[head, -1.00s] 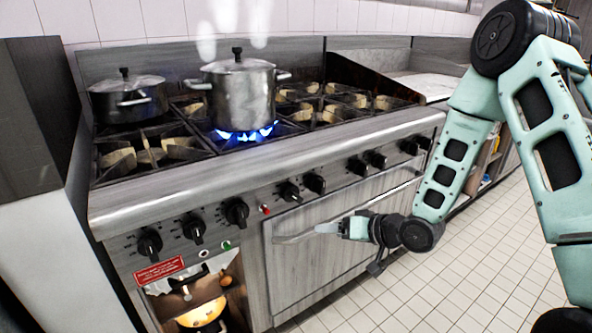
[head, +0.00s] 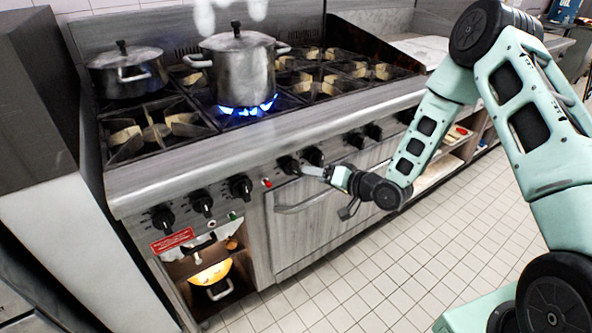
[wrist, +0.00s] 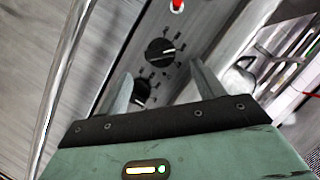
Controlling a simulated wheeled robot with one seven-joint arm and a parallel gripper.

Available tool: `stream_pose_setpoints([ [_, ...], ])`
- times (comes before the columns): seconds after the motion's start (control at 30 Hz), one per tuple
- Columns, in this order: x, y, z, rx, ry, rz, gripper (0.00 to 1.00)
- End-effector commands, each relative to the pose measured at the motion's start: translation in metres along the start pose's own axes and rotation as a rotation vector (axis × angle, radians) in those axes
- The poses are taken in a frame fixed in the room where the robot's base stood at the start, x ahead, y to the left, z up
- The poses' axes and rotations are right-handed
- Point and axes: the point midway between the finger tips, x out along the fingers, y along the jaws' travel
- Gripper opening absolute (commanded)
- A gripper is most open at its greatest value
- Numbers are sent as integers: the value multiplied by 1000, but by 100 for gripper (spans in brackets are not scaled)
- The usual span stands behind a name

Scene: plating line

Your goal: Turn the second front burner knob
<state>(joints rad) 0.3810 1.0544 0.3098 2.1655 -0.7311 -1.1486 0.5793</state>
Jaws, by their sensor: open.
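A row of black burner knobs runs along the stove's front panel. The second knob from the left (head: 201,203) stands between two others in the left group of three. My gripper (head: 305,171) is open, close to the panel by a knob right of the red light (head: 288,165). In the wrist view this knob (wrist: 160,52) lies just ahead of my gripper (wrist: 160,69), near the gap between its fingertips. Another knob (wrist: 140,92) is partly hidden by the left finger and gripper body. I cannot tell whether a finger touches a knob.
A steel pot (head: 243,78) stands over a lit blue flame, and a lidded pan (head: 128,72) is at the back left. The oven door handle (head: 297,205) sticks out below the panel. The tiled floor (head: 370,270) before the stove is clear.

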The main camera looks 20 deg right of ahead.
Motion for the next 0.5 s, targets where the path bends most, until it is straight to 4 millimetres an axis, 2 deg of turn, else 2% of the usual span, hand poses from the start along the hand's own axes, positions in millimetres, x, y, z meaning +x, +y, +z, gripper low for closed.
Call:
stream_pose_setpoints([
  [0.2,45,-1,0,-1,-1,-2,68],
  [0.4,74,0,0,-2,-1,-1,68],
  [0.5,81,0,0,-1,0,-1,68],
])
